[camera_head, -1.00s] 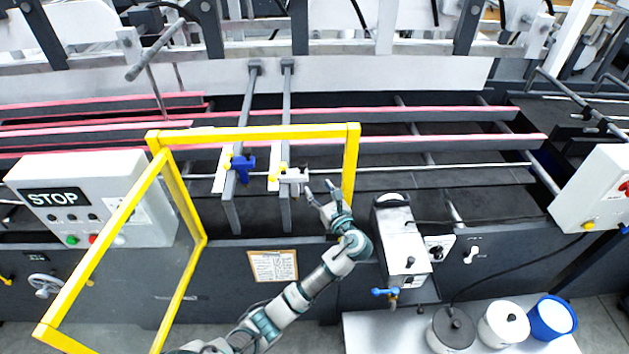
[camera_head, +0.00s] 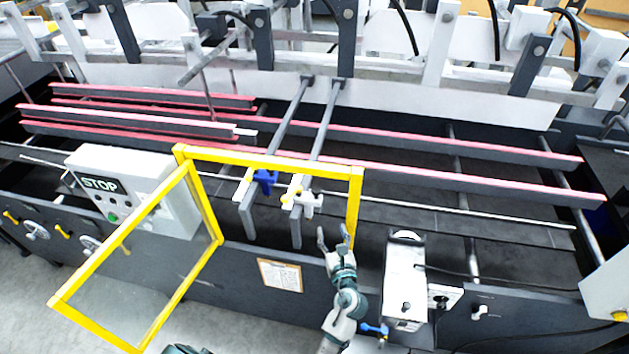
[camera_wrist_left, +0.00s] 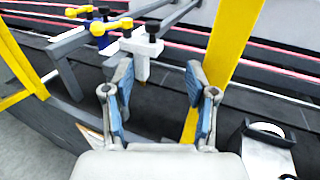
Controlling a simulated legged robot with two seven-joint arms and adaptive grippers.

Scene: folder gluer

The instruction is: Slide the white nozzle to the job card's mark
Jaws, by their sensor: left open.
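The white nozzle (camera_head: 309,201) sits on a rail inside the yellow guard frame, at the right-hand grey bar, with a yellow knob beside it. It also shows in the left wrist view (camera_wrist_left: 143,58), ahead of the fingers. A blue nozzle (camera_head: 265,180) sits to its left. The job card (camera_head: 281,275) is on the machine's dark front panel, below the nozzles; its writing is too small to read. My left gripper (camera_head: 333,238) is open and empty, below and right of the white nozzle and apart from it. The left wrist view shows its spread fingers (camera_wrist_left: 157,95).
The yellow guard frame (camera_head: 270,160) surrounds the nozzles; its right post (camera_head: 354,205) stands close to my gripper. A grey-white box unit (camera_head: 405,280) stands to the right. A STOP panel (camera_head: 130,190) stands at left. The dark bed right of the post is open.

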